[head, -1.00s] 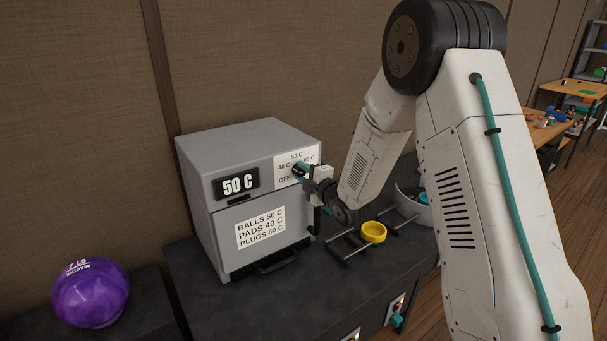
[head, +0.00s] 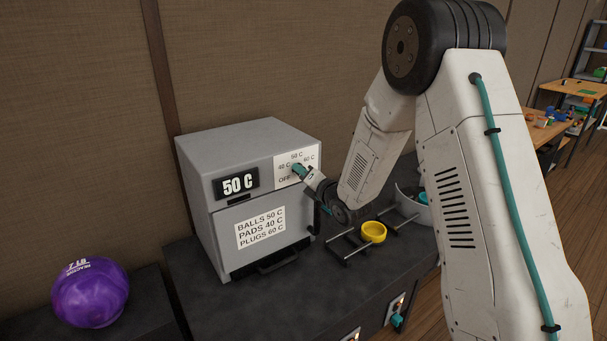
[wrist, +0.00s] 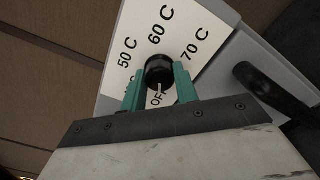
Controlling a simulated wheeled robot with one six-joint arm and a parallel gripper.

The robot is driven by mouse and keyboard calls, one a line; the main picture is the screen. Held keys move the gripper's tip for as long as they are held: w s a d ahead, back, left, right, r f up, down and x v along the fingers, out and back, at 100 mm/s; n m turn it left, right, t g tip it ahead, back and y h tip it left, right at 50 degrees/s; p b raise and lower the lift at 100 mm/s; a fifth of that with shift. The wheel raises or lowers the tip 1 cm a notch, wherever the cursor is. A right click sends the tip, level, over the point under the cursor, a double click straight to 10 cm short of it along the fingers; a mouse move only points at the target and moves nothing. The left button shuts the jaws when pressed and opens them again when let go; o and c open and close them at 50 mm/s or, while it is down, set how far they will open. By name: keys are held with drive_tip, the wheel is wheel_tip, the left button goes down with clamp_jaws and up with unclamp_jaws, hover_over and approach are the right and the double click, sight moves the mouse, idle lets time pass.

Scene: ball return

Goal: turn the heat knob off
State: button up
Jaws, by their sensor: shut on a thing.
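The heat knob (wrist: 158,68) is a round black knob on a white dial plate (wrist: 196,18) in the wrist view. My gripper (wrist: 159,75) has its two teal fingers shut on the knob, one on each side. Labels 50 C, 60 C and 70 C show around the knob, and a partly hidden OFF label lies between the fingers. A pale mark shows by the knob's lower edge. In the head view my gripper (head: 299,171) is at the dial on the grey heater box (head: 262,150), and its fingers hide the knob. The box's display (head: 237,184) reads 50 C.
A sign on the box door (head: 260,229) lists balls, pads and plugs temperatures. A purple ball (head: 90,292) lies at the left.

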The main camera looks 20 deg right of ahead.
drive_tip(key=shift+n, duration=0.6)
drive_tip(key=shift+f, duration=0.1)
drive_tip(key=o, duration=1)
drive_tip(key=shift+s, duration=0.15)
drive_tip(key=v, duration=0.7)
drive_tip(key=shift+s+d, duration=0.1)
drive_tip(key=shift+s, duration=0.2)
